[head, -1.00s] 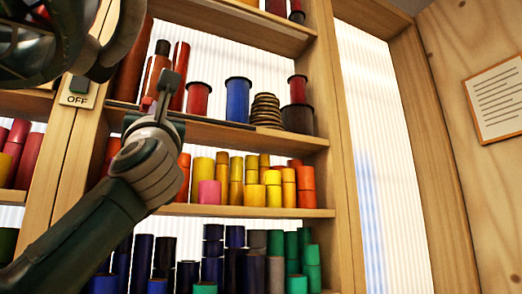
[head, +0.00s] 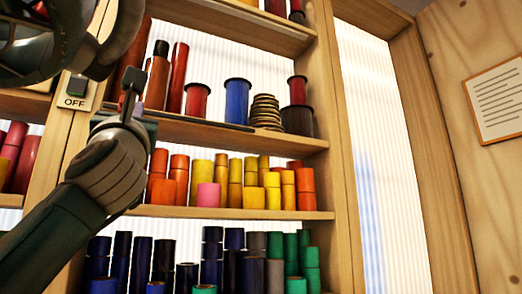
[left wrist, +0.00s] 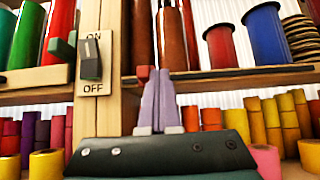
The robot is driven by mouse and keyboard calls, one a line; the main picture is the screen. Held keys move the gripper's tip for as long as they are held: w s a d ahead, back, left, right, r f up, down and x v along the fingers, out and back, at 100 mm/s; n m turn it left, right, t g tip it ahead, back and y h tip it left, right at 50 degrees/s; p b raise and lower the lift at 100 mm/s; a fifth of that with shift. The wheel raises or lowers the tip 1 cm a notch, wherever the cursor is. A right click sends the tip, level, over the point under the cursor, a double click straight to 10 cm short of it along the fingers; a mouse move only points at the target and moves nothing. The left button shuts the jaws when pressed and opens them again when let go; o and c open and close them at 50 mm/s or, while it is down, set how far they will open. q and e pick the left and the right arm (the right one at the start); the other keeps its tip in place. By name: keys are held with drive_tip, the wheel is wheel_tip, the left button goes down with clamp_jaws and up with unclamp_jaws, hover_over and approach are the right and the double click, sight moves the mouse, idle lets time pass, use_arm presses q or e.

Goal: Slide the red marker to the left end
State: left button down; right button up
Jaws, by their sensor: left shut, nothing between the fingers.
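The red marker (left wrist: 143,73) is a small red block at the front edge of a shelf, on a dark strip (left wrist: 230,74), close to the strip's left end beside the wooden post. My left gripper (left wrist: 159,78) is shut and empty. Its fingertips are just right of the marker in the left wrist view, touching it or nearly so. In the head view my left gripper (head: 131,88) is in front of the same shelf, and the marker is hard to make out there.
An ON/OFF switch (left wrist: 91,62) is on the wooden post left of the marker. Foil rolls and spools, including a blue spool (head: 237,100), stand behind the strip. Yellow and orange rolls (head: 273,190) fill the shelf below. A paper notice (head: 497,100) hangs on the right wall.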

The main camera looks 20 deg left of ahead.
use_arm(q)
drive_tip(key=shift+s+a, duration=0.4)
drive_tip(key=shift+s, duration=0.1)
idle(0.3)
drive_tip(key=shift+s+a, duration=0.3)
drive_tip(key=shift+w+d+p, duration=0.1)
drive_tip(key=shift+p, duration=0.2)
